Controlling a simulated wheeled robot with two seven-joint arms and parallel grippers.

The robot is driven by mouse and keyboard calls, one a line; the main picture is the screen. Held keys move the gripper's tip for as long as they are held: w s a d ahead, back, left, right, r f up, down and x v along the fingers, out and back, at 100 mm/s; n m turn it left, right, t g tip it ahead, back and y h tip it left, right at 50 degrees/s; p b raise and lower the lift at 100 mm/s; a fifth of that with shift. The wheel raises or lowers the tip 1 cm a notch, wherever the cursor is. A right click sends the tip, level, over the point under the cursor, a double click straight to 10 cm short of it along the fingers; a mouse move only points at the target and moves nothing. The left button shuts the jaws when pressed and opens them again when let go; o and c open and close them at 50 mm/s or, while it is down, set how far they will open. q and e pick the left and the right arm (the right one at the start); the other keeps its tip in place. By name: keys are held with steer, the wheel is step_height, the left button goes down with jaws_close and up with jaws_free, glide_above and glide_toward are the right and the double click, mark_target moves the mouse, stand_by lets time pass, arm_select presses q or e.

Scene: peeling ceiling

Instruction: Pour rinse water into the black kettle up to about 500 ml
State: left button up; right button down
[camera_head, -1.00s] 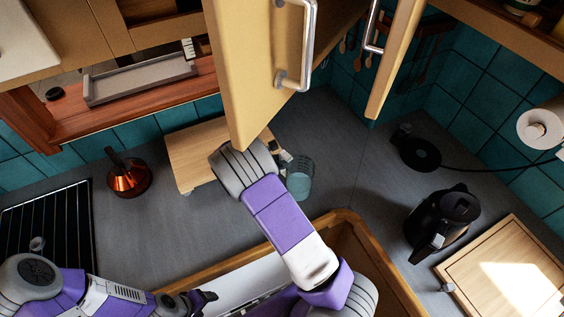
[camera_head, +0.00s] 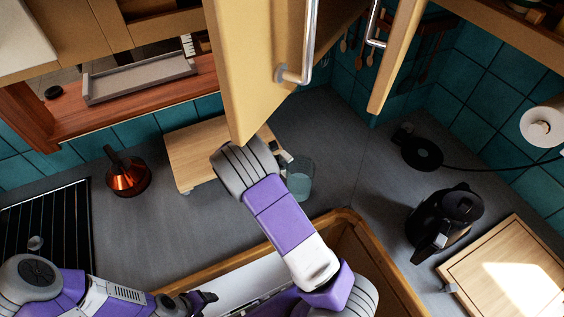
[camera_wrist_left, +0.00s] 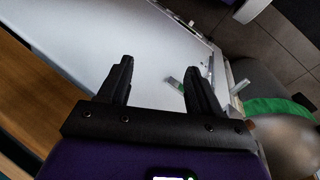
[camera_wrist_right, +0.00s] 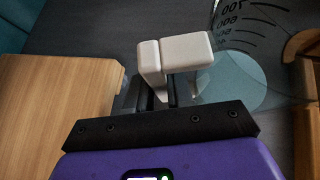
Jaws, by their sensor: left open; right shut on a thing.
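The black kettle (camera_head: 443,222) stands upright on the counter at the right in the head view, off its round base; I cannot tell its water level. A clear measuring jug (camera_head: 300,177) with dark volume marks is near the middle, and also shows in the right wrist view (camera_wrist_right: 246,78). My right gripper (camera_head: 284,158) is shut on the jug's pale handle (camera_wrist_right: 184,52). How much water is in the jug is unclear. My left gripper (camera_head: 205,299) is open and empty at the lower left, over a pale surface in its wrist view (camera_wrist_left: 158,80).
A yellow cabinet door (camera_head: 257,65) hangs open close above my right arm. The round kettle base (camera_head: 421,153) and a cutting board (camera_head: 505,270) are at the right. Counter between jug and black kettle is clear.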

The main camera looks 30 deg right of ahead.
steer(key=c, duration=0.9)
jaws_free()
steer(key=shift+f, duration=0.1)
steer(key=shift+a, duration=0.1)
steer(key=p+v, duration=0.1)
steer(key=v, duration=0.8)
steer(key=shift+p, duration=0.35)
steer(key=shift+b+x, duration=0.9)
steer(key=shift+x, duration=3.55)
